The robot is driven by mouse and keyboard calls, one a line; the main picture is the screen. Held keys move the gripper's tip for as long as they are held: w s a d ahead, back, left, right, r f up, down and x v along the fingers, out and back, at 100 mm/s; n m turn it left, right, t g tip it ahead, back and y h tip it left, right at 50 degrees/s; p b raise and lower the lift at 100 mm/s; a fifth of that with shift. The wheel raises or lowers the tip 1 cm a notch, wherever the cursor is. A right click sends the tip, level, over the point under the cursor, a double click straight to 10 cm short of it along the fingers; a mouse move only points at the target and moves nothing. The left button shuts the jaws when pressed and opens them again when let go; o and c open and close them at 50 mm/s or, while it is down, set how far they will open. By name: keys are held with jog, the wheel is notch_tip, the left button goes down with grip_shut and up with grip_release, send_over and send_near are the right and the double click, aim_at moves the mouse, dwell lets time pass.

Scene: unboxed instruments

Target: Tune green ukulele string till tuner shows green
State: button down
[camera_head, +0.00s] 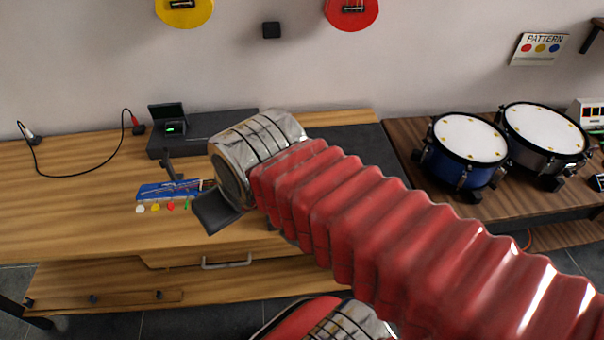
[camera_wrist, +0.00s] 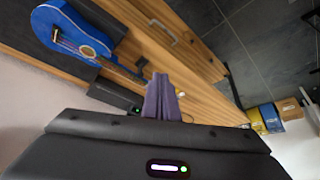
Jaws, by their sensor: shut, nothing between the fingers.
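The blue ukulele (camera_wrist: 78,32) lies at the upper left of the wrist view, its neck reaching toward my gripper. In the head view my arm hides most of the table's middle; a blue flat piece (camera_head: 160,190) shows there, with a row of white, yellow, red and green bits at its front edge. I cannot tell the green string apart. A black device with a raised lid (camera_head: 168,113) shows a small green light; it may be the tuner. My gripper (camera_wrist: 162,80) is shut and empty, apart from the ukulele's body in the wrist view.
The wooden table (camera_head: 70,220) has a black cable (camera_head: 70,173) at its left. Blue (camera_head: 465,155) and silver (camera_head: 545,130) drums stand on the right table. Yellow (camera_head: 185,10) and red (camera_head: 350,12) instruments hang on the wall. The table's left front is clear.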

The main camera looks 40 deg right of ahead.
jog(key=shift+w, duration=0.1)
dwell(0.3)
jog(key=w+d+f+m+y, duration=0.1)
jog(key=w+d+f, duration=0.1)
jog(key=d, duration=0.7)
jog(key=w+d+f+t+y, duration=0.1)
jog(key=w+d, duration=0.3)
jog(key=d, duration=0.5)
jog(key=w+d+f+m+t+y, duration=0.1)
jog(key=w+d+f+y, duration=0.1)
jog(key=d, duration=0.8)
notch_tip(320, 180, down, 2)
jog(key=shift+w+f+m+y, duration=0.1)
jog(key=shift+w+m+y, duration=0.2)
jog(key=shift+w+y, duration=0.15)
jog(key=shift+f, duration=0.15)
jog(key=shift+w+f, duration=0.1)
jog(key=shift+f, duration=4.15)
